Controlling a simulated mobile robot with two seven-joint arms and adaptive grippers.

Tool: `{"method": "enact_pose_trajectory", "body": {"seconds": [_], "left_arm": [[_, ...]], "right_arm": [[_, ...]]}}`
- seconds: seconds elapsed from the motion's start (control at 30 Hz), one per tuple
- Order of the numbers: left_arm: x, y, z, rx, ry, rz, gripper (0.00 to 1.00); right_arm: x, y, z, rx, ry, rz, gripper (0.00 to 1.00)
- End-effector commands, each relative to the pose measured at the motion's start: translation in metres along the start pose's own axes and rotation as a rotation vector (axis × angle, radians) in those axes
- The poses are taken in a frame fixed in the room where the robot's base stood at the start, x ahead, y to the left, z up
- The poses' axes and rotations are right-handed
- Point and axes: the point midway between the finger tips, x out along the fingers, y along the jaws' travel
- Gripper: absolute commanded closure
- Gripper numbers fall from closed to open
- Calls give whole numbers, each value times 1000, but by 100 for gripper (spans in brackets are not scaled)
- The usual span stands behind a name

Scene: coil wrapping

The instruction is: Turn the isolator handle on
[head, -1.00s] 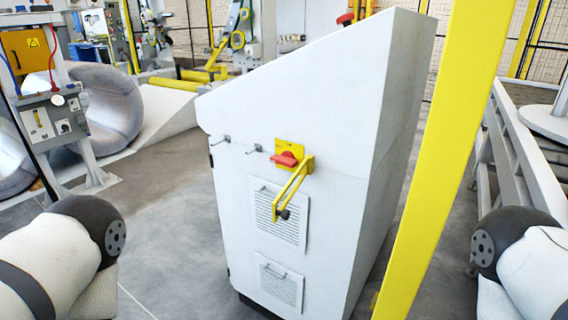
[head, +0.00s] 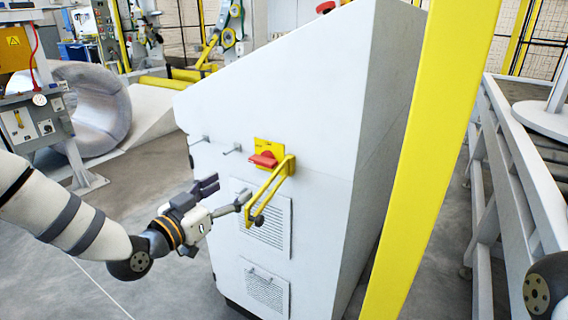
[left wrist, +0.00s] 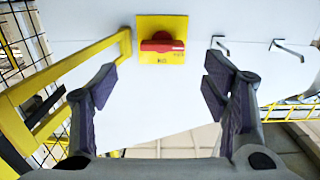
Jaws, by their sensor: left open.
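The isolator handle (head: 263,160) is a red knob on a yellow plate (head: 268,147) on the front of a white cabinet. In the left wrist view the red handle (left wrist: 161,45) lies sideways across its plate, ahead of the gap between the fingers. My left gripper (head: 225,192) is open and empty, in front of the cabinet, below and left of the handle and apart from it. Both fingers of the left gripper also show in the left wrist view (left wrist: 160,86). My right gripper is out of view.
A yellow bracket (head: 270,192) with a black knob sticks out just right of and below the handle, close to one left finger. Two small hooks (head: 232,148) are left of the plate. A yellow post (head: 435,150) stands right of the cabinet (head: 280,85).

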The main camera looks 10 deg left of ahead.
Motion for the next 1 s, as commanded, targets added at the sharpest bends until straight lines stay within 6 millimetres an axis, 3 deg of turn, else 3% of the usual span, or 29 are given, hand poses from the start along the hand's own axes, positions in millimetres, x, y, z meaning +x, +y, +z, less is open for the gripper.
{"method": "enact_pose_trajectory", "body": {"seconds": [0.17,0.4,0.6,0.93,1.0], "left_arm": [[21,-4,-7,17,27,-1,32],[82,-4,-4,13,21,-2,32],[115,-4,-8,13,23,-2,32],[122,-4,-11,12,24,-2,32],[122,-4,-11,12,24,-2,45]], "right_arm": [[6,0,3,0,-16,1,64],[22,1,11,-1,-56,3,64],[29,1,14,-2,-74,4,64],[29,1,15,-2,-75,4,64],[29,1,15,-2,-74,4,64]]}}
